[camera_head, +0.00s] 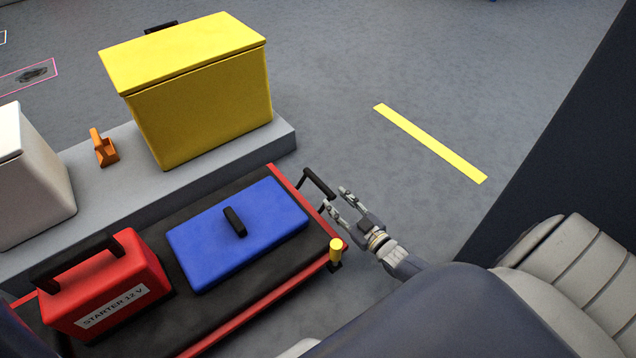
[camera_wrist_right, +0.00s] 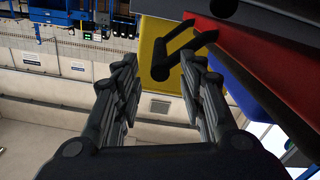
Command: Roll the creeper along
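The creeper (camera_head: 190,322) is a low black-padded board with red edges, in the lower left of the head view. A black handle (camera_head: 318,184) stands out at its right end, and it also shows in the right wrist view (camera_wrist_right: 186,55). My right gripper (camera_head: 337,198) is right beside this handle. Its two fingers are apart, and in the right wrist view the handle shows ahead of and partly between the fingertips. I cannot tell any contact. My left gripper is not in view.
On the creeper lie a blue case (camera_head: 270,225) and a red starter box (camera_head: 105,285). Behind it a grey ledge (camera_head: 282,142) bears a yellow bin (camera_head: 205,115), an orange item (camera_head: 104,150) and a white box (camera_head: 30,190). A yellow strip (camera_head: 430,143) marks the clear floor at right.

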